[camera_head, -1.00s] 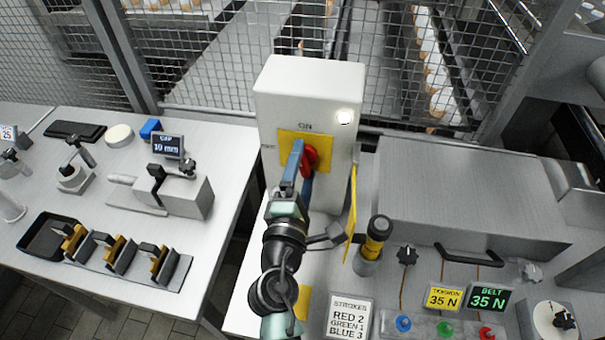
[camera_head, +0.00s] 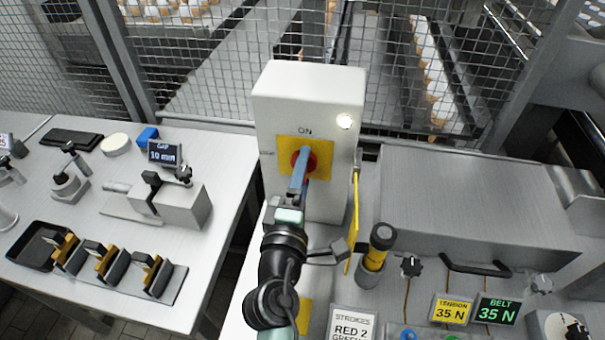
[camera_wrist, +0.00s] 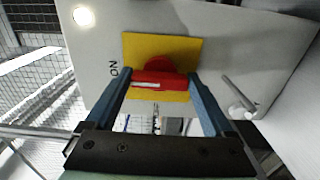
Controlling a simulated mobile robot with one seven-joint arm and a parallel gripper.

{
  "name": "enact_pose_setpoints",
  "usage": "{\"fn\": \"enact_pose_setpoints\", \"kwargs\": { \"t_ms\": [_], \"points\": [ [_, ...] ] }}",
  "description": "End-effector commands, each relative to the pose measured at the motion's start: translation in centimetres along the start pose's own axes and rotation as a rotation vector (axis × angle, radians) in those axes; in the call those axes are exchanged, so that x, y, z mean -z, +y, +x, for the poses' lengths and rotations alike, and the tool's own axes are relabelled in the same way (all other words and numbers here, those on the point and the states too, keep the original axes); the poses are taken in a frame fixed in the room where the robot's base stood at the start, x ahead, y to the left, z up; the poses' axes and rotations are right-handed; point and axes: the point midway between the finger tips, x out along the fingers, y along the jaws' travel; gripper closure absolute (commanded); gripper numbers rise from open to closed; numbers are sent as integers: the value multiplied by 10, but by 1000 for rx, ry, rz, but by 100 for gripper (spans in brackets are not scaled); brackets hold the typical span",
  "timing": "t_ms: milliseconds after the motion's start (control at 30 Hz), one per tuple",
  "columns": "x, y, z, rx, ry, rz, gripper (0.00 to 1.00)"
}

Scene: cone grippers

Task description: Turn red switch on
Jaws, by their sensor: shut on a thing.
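The red switch (camera_head: 312,160) is a round knob with a bar handle on a yellow plate (camera_head: 322,176), on the front of a white box (camera_head: 285,98). "ON" is printed above the plate. My gripper (camera_head: 303,160) is in front of the knob and hides part of it. In the wrist view the red handle (camera_wrist: 165,80) lies between my two blue fingers (camera_wrist: 161,85), which are shut on its ends. A white mark on the handle lies toward its "ON" end, and the handle runs along the "ON" direction.
A round lamp (camera_head: 345,121) on the box glows white. A yellow panel (camera_head: 353,222) and a yellow-black handle (camera_head: 376,248) stand right of my arm. A table with a gauge block (camera_head: 182,205) is at left. A wire fence (camera_head: 200,60) stands behind.

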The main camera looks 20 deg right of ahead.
Motion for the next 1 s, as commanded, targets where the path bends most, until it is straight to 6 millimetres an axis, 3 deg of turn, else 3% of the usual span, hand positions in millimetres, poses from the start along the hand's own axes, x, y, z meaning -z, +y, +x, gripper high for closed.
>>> {"fn": "enact_pose_setpoints", "kwargs": {
  "t_ms": [33, 67, 133, 367, 533, 1000],
  "points": [
    [0, -1, 0, 3, 0, 5, 68],
    [0, -1, 0, 3, 0, 5, 11],
    [0, -1, 0, 3, 0, 4, 0],
    [0, -1, -1, 1, 0, 2, 0],
    [1, -2, -13, 2, 2, 1, 0],
    [0, -3, -106, 4, 2, 3, 0]
  ]
}}
